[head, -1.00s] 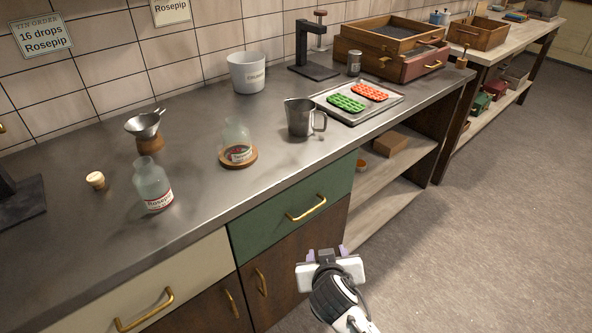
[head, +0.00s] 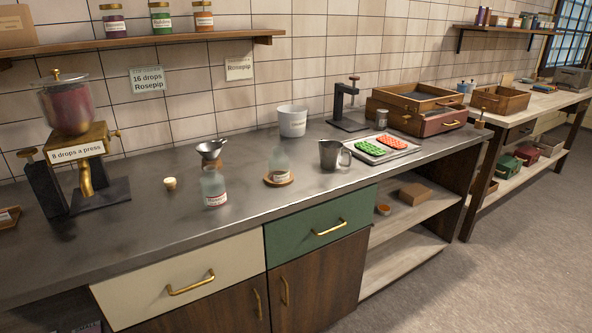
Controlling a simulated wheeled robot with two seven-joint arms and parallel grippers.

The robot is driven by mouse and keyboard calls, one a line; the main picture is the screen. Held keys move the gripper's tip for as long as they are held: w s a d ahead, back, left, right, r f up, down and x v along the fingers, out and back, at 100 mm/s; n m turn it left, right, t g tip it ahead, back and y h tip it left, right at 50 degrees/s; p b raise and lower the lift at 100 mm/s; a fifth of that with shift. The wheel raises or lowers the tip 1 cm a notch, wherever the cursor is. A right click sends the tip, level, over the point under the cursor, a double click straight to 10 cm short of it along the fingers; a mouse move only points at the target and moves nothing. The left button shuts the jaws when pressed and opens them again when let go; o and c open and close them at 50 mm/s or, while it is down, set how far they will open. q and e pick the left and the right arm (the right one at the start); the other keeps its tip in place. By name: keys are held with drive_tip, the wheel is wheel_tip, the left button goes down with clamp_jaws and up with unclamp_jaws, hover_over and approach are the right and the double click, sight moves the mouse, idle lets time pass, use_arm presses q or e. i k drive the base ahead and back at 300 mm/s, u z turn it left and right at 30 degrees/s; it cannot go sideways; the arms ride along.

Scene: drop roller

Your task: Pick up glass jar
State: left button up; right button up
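A clear glass bottle (head: 214,188) with a Rosepip label stands upright on the grey counter, left of centre. A second clear glass jar (head: 280,162) with a small label stands on a round wooden coaster (head: 289,182) to its right. Several lidded jars with coloured contents, such as a green-filled one (head: 160,19), stand on the wall shelf. I cannot tell which one the task means. Neither of my grippers is in view.
A funnel on a stand (head: 209,149), a cork (head: 170,183), a white pot (head: 292,121) and a metal jug (head: 331,155) stand nearby. A brass dispenser (head: 78,143) stands at left. A tray with green and orange molds (head: 388,149) lies at right. The front counter strip (head: 150,245) is clear.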

sight(279, 162)
drive_tip(key=z, duration=0.7)
drive_tip(key=i, duration=0.8)
drive_tip(key=z, duration=0.55)
